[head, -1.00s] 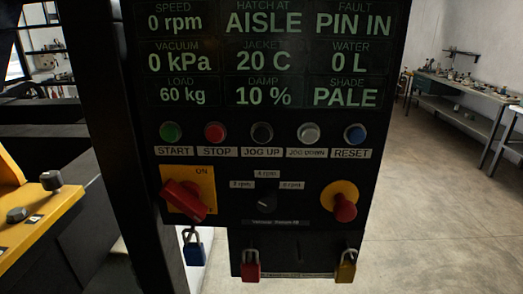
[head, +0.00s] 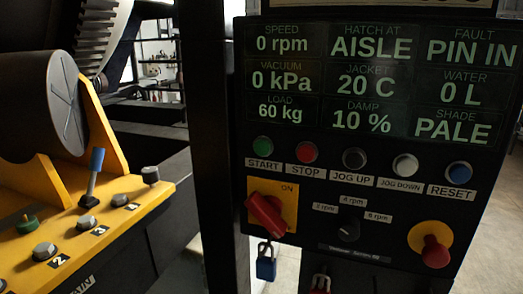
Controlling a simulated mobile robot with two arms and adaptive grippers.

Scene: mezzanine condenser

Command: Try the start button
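The green start button (head: 263,144) is at the left end of a row of buttons on a black control panel (head: 236,120), above its START label (head: 264,164). Right of it are the red stop button (head: 307,152), the black jog up button (head: 354,158), the white jog down button (head: 405,165) and the blue reset button (head: 458,173). The display (head: 375,85) above reads 0 rpm, hatch at AISLE, 0 kPa, 20 C, 60 kg, damp 10 %, 0 L, shade PALE and fault PIN IN. Neither of my grippers is in view.
A red rotary switch (head: 266,214) on a yellow plate marked ON, a selector knob (head: 347,230) and a red mushroom button (head: 435,252) sit below. Blue (head: 266,263) and red (head: 320,284) padlocks hang lower. A yellow bracket (head: 95,235) with bolts and a blue-handled pin (head: 93,178) stands left.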

